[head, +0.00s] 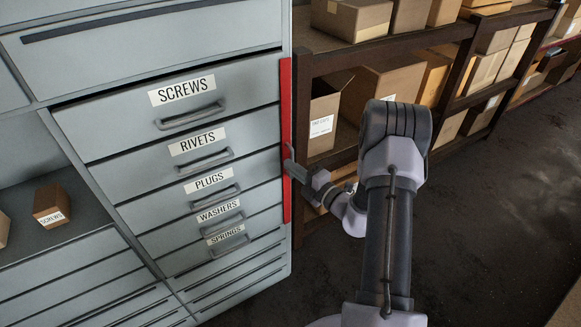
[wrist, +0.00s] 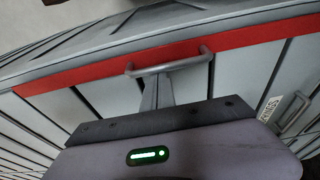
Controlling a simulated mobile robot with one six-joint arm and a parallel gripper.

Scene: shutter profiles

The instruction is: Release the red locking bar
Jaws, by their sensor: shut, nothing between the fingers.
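The red locking bar (head: 286,105) runs upright along the right edge of the grey drawer cabinet, across the ends of the labelled drawers. In the wrist view the bar (wrist: 255,36) crosses the picture at a slant, with a grey loop handle (wrist: 185,64) on it. My gripper (head: 293,167) is at the bar's middle, beside the handle. Its shut fingers (wrist: 153,84) reach to the handle's grip from below in the wrist view, with nothing between them. I cannot tell whether they touch the handle or lie inside its loop.
A small box (head: 50,204) marked screws stands in an open bay at left. A dark shelf rack (head: 450,95) with cardboard boxes stands close behind my arm. The floor at right is clear.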

